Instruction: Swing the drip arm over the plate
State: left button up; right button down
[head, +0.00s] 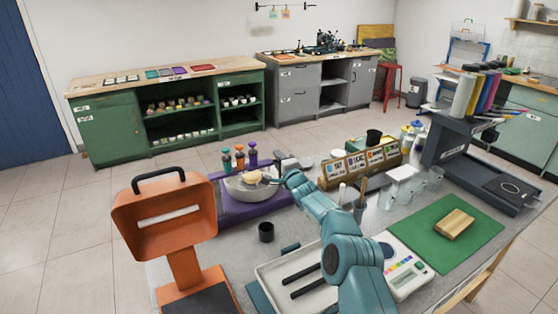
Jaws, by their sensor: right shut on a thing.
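A purple stand (236,214) stands at the far left side of the grey worktable, with several small bottles at its back. A round grey plate or shallow bowl (240,192) sits on it, with a small pale yellow piece (252,177) on or over it. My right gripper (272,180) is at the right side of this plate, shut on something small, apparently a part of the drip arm. The jaws and wrist hide much of that part, so I cannot tell exactly where the drip arm lies. My left gripper is not in view.
An orange hooded device (165,221) stands at the left. A black cup (266,232) is in front of the purple stand. A white tray (262,272) lies under my arm.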

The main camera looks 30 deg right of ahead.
jog(key=c, duration=1)
grip_release()
jog(key=shift+o, duration=0.2)
jog(key=s+a+b, duration=0.3)
jog(key=s+b, duration=0.2)
jog(key=s, duration=1.1)
jog(key=shift+b, duration=0.35)
